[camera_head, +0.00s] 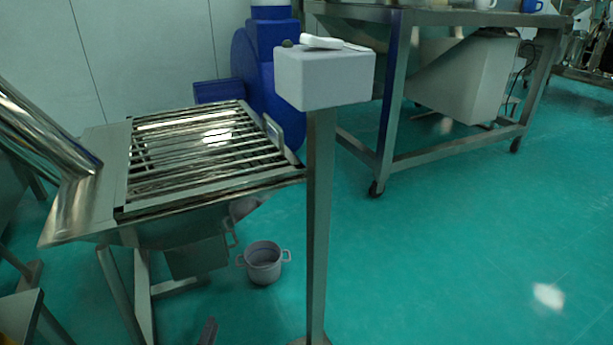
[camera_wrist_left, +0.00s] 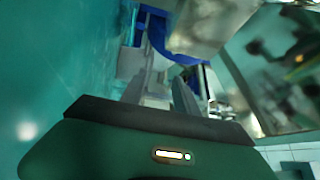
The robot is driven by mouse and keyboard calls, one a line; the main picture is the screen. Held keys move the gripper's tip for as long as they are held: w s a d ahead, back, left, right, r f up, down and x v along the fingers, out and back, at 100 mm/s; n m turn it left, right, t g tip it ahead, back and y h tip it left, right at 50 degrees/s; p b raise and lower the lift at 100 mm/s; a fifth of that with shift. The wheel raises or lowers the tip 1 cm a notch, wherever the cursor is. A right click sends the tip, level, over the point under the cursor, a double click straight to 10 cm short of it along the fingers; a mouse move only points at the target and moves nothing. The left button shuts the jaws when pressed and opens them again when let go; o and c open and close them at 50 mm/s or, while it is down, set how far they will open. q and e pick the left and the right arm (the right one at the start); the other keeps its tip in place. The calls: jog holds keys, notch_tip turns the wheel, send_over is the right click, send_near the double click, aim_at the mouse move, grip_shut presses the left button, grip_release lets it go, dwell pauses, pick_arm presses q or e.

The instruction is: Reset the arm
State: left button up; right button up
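Only a small dark tip of my left gripper (camera_head: 208,332) shows at the bottom edge of the head view, in front of the sieve's legs and over the green floor. In the left wrist view, the two grey fingers of my left gripper (camera_wrist_left: 166,95) stand apart with a gap between them. I see nothing held there. The dark green gripper body with a small lit indicator fills the bottom of that view. My right gripper is in neither view.
A metal sieve (camera_head: 122,165) with a barred top stands at left. A grey two-handled pot (camera_head: 263,262) is on the floor. A pale box (camera_head: 325,82) on a post (camera_head: 318,200) stands centre. A wheeled steel table (camera_head: 392,105) is behind. Floor at right is clear.

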pick_arm(q)
jog(key=w+a+r+n+g+y+p, duration=0.25)
jog(key=w+r+n+p, duration=0.35)
jog(key=r, duration=0.5)
notch_tip(320, 180, up, 14)
jog(key=d+n+g+y+p, duration=0.1)
jog(key=d+n+g+p, duration=0.2)
jog(key=n+g+p, duration=0.15)
jog(key=s+d+r+n+g+p, duration=0.3)
jog(key=s+r, duration=0.4)
jog(key=s, duration=0.4)
jog(key=s+d+r+n+g+h+p, duration=0.1)
jog(key=s+d+r+n+g+p, duration=0.25)
jog(key=s+r, duration=0.55)
jog(key=s+d+r+n+g+p, duration=0.2)
jog(key=s+d+r+g+p, duration=0.15)
jog(key=s, duration=1.05)
notch_tip(320, 180, up, 38)
jog(key=p, duration=3.7)
jog(key=shift+s+d+r+p, duration=0.15)
jog(key=shift+s+d+p, duration=0.15)
jog(key=shift+s+p, duration=0.05)
